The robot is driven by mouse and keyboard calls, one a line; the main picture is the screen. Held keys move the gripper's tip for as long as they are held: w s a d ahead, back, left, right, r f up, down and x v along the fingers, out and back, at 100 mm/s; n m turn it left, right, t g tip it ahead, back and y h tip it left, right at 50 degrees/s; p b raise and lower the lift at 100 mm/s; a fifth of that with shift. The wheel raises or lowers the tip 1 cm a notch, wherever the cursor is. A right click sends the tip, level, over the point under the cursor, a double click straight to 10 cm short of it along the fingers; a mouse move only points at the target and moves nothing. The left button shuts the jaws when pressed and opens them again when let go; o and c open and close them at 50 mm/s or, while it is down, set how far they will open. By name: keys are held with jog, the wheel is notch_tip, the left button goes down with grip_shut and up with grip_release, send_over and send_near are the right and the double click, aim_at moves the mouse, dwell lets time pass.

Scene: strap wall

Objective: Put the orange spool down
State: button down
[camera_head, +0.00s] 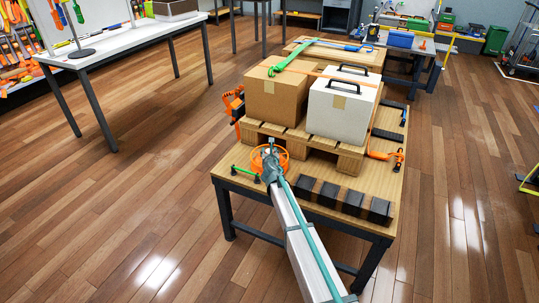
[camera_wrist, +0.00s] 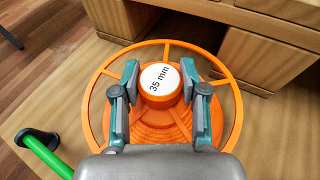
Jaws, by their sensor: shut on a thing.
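The orange spool (camera_head: 255,157) is at the front left of the wooden table top, with my arm over it in the head view. In the wrist view the spool (camera_wrist: 165,130) has a wide spoked outer ring and a round hub with a white "35 mm" label. My gripper (camera_wrist: 159,80) has its two fingers on either side of the hub and is shut on it. In the head view my gripper (camera_head: 271,150) hides part of the spool. The spool looks roughly level. I cannot tell whether its underside touches the table.
The wooden table (camera_head: 308,202) bears a pallet (camera_head: 318,145) with a cardboard box (camera_head: 273,97) and a white box (camera_head: 341,105) behind the spool. A green bar with black ends (camera_head: 245,172) lies left of the spool. Black blocks (camera_head: 328,194) line the front right edge.

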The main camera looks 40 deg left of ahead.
jog(key=shift+r, duration=0.1)
jog(key=c, duration=0.6)
grip_release()
jog(key=shift+s+d, duration=0.15)
jog(key=shift+s, duration=0.05)
jog(key=shift+o, duration=0.5)
jog(key=v, duration=1.1)
jog(key=shift+s+r, duration=0.2)
jog(key=shift+s, duration=0.05)
